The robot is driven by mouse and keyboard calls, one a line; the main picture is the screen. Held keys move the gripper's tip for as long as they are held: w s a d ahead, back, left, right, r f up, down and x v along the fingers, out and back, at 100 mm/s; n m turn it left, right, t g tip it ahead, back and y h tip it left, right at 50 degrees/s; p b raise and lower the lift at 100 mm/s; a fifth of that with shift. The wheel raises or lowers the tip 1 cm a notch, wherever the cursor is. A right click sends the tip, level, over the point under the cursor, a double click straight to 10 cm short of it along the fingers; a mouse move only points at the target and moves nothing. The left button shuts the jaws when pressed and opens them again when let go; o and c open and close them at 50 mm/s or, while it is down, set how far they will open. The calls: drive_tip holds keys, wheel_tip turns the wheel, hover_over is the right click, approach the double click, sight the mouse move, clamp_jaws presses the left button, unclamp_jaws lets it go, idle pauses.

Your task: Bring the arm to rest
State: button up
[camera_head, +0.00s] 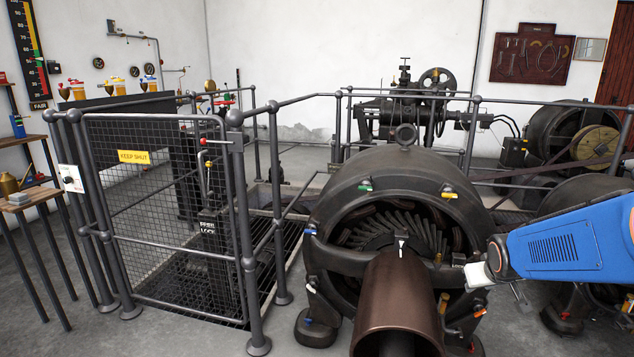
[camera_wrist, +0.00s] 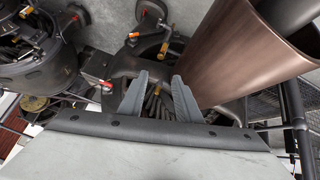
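My arm, blue with a white wrist part, reaches in from the right edge of the head view, in front of the large dark dynamo (camera_head: 395,185). My gripper (camera_wrist: 159,77) shows in the wrist view as two grey fingers standing apart, with nothing seen held between them. Dynamo parts show behind the fingers, and I cannot tell how far off they are. In the head view the fingers are too small to make out. The brown cylinder (camera_head: 398,295) on the dynamo's front also shows in the wrist view (camera_wrist: 225,60), right of the fingers.
Grey railings (camera_head: 300,98) and a shut-looking mesh gate (camera_head: 165,200) with a yellow sign stand left of the dynamo, beside a floor opening with a grating. More machines (camera_head: 570,140) stand at the back right. Open floor (camera_head: 180,335) lies at the front left.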

drive_tip(key=s+a+r+g+y, duration=0.1)
drive_tip(key=s+a, duration=0.5)
drive_tip(key=s, duration=0.7)
drive_tip(key=s+a+r+g+y, duration=0.1)
drive_tip(key=s+a+r, duration=0.2)
drive_tip(key=s+a, duration=0.4)
drive_tip(key=s, duration=0.6)
drive_tip(key=shift+s+a+r+g+y, duration=0.2)
drive_tip(key=shift+g+y, duration=0.1)
